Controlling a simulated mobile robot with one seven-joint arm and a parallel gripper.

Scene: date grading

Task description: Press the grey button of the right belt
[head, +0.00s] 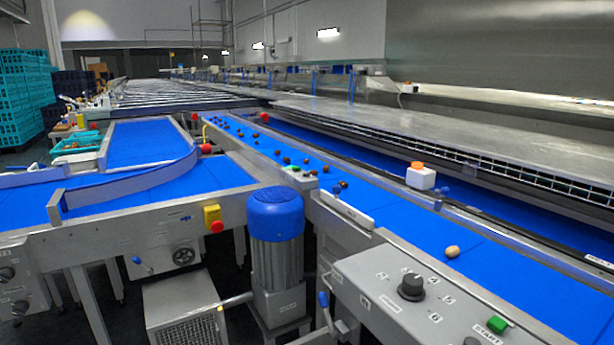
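The control panel (392,290) of the right belt (425,222) is at the lower right. It carries a black rotary knob (411,287) with numbers around it and a green button (497,324) labelled START. A small grey round button (472,341) shows at the bottom edge of the picture, left of the green button, and is partly cut off. My gripper is not in view.
Several dark dates (305,174) and one lighter date (452,251) lie on the right belt. A blue-topped motor (275,225) stands left of the panel. A yellow box with a red button (214,219) is on the left belt's frame. Teal crates (22,95) are stacked far left.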

